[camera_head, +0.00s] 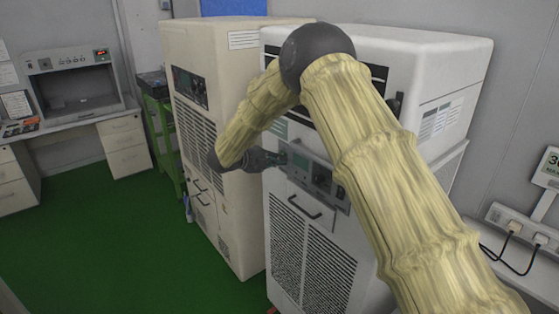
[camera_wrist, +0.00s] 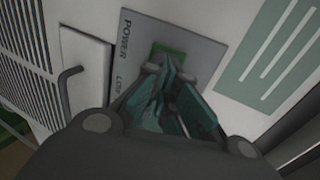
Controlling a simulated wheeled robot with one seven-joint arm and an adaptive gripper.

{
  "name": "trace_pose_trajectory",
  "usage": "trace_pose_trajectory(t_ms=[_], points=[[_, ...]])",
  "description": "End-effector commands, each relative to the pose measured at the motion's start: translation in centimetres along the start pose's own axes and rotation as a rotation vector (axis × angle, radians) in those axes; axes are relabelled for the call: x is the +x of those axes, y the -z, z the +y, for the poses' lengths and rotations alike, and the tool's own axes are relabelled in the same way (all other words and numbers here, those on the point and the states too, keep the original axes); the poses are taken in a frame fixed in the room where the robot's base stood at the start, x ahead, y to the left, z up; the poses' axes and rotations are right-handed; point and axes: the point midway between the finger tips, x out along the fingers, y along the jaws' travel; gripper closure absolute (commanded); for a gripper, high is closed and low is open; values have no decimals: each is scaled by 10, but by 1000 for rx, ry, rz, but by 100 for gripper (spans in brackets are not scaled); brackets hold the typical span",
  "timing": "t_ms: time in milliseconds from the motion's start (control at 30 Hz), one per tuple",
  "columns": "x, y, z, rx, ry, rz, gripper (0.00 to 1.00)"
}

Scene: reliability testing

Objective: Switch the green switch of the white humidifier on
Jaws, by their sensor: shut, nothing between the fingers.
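The white humidifier (camera_head: 440,52) stands at the right of the head view, with a grey control panel (camera_head: 338,192) on its front. My gripper (camera_head: 280,160) is in front of the panel's left part. In the wrist view the green switch (camera_wrist: 170,48) sits on a grey plate (camera_wrist: 205,52) marked POWER and LOW. My gripper (camera_wrist: 160,68) is shut and empty, its fingertips at the switch's lower edge, covering part of it. I cannot tell whether they touch it. The switch's on or off position is not clear.
A cream cabinet (camera_head: 215,48) stands close on the left. A handle (camera_wrist: 68,74) sticks out beside the plate. Cables and plugs (camera_head: 513,228) are at the right wall. The green floor (camera_head: 130,240) is open at left.

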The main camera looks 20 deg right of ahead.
Motion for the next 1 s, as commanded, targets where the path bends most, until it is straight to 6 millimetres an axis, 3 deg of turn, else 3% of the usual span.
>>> trace_pose_trajectory(t_ms=[233,600,800,1000], points=[[-36,-4,10,1,0,-2,100],[-100,-2,3,3,1,2,100],[-122,-2,0,2,0,3,100],[-129,-2,-1,2,0,3,100]])
